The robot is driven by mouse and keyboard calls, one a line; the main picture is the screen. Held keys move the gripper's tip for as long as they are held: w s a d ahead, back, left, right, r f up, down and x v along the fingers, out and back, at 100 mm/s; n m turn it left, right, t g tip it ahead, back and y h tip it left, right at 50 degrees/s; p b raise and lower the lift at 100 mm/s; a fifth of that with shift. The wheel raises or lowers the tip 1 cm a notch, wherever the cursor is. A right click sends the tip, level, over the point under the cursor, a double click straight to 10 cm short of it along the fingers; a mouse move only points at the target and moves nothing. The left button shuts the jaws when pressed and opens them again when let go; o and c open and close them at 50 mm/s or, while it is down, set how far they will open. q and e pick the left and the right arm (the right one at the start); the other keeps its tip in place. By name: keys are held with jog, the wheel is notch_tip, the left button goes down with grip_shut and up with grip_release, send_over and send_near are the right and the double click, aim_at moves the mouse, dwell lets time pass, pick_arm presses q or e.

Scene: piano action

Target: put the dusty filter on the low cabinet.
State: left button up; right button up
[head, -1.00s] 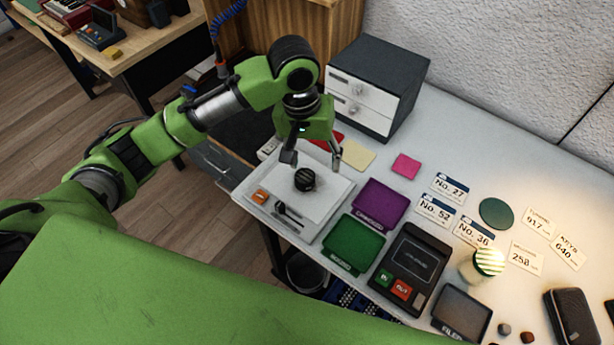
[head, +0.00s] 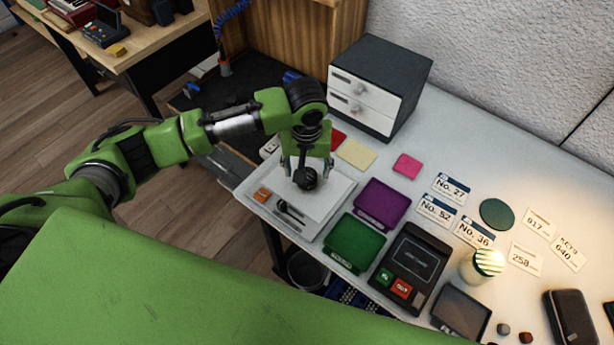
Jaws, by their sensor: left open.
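A small dark round object (head: 306,181), likely the dusty filter, sits on a white board on the desk. My left gripper (head: 307,166) is open above it, pointing down. Its fingers are on either side of the object's upper part; I cannot tell whether they touch it. The gripper partly hides the object. A dark low surface (head: 262,105), likely the top of the low cabinet, lies beyond the arm, left of the desk and in front of a wooden panel. My right gripper is not in view.
A grey drawer unit (head: 378,88) stands behind the gripper. Purple (head: 381,204) and green (head: 354,243) trays and a card terminal (head: 411,268) are to the right. Small tools (head: 290,212) lie in front of the object. A tool with a blue coiled cord (head: 224,66) stands by the low surface.

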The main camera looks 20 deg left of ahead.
pick_arm(q)
jog(key=shift+w+a+f, duration=0.1)
jog(key=shift+w+f, duration=0.05)
jog(key=shift+f, duration=1.35)
jog(key=c, duration=1.2)
jog(key=shift+r, duration=0.1)
jog(key=shift+c, duration=0.2)
